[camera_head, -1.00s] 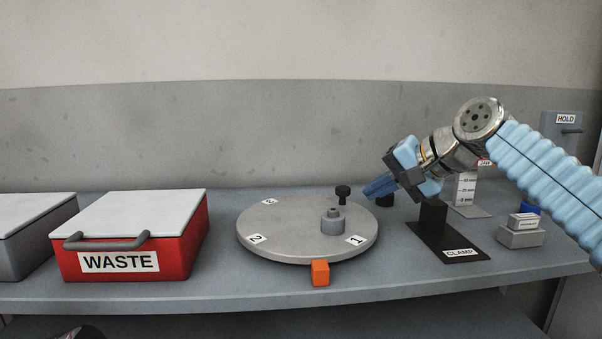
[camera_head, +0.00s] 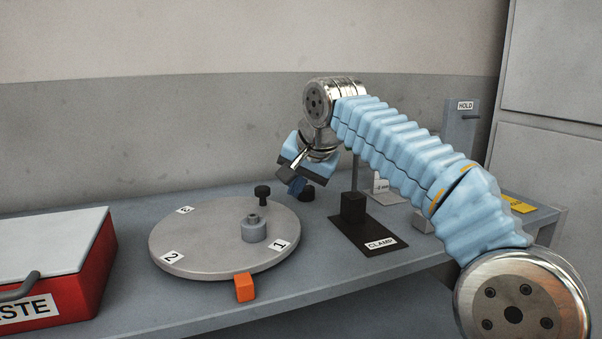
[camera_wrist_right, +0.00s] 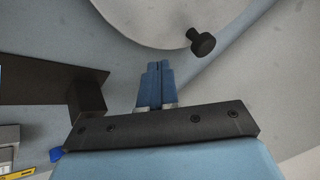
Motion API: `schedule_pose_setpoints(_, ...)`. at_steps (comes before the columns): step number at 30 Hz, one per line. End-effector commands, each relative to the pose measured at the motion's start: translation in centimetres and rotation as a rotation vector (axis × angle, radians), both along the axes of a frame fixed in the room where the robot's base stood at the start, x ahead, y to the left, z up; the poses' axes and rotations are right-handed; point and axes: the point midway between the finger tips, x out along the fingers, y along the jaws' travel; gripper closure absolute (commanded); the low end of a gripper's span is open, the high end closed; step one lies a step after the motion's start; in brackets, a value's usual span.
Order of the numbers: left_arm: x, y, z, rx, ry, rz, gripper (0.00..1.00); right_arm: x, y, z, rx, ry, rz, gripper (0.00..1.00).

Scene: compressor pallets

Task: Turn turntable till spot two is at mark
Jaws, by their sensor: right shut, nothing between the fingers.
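The round grey turntable (camera_head: 205,250) carries labels 1 (camera_head: 280,244), 2 (camera_head: 171,257) and 3 (camera_head: 185,210). An orange block (camera_head: 244,288) stands at its front edge, nearer label 1; label 2 is to its left. A black knob (camera_head: 262,193) rises at the turntable's back right rim. A grey stepped part (camera_head: 254,230) sits by label 1. My right gripper (camera_head: 297,187) is shut and empty, fingers angled down, right of the knob and apart from it. The right wrist view shows its closed blue fingers (camera_wrist_right: 157,70), the turntable (camera_wrist_right: 150,20) and the knob (camera_wrist_right: 202,42). My left gripper is out of view.
A black clamp stand (camera_head: 353,210) is right of the turntable, under my right arm. A red WASTE bin (camera_head: 95,275) is at the left. Bare bench lies between bin and turntable.

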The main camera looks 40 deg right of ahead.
Motion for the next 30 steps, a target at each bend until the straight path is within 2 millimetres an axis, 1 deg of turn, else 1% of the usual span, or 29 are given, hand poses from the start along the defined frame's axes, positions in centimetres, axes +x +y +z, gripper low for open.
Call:
schedule_pose_setpoints(1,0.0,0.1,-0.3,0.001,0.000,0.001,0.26,0.6,-0.1,-1.0,0.000,0.003,0.000,1.00)
schedule_pose_setpoints(2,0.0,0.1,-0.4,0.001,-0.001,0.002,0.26,0.9,-0.1,-1.5,0.000,0.002,0.000,1.00)
schedule_pose_setpoints(4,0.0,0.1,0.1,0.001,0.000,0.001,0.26,2.0,0.7,-1.2,0.000,0.000,0.002,1.00)
schedule_pose_setpoints(6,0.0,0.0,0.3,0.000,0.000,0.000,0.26,2.8,1.2,-1.4,0.000,0.001,0.003,1.00)
schedule_pose_setpoints(10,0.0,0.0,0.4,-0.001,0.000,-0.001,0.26,3.8,1.8,-1.5,0.000,-0.001,0.001,1.00)
schedule_pose_setpoints(15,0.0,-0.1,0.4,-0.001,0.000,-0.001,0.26,4.2,2.1,-1.6,0.000,-0.002,0.001,1.00)
schedule_pose_setpoints(30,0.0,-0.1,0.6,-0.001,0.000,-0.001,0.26,4.1,2.0,-1.6,0.002,-0.002,0.012,1.00)
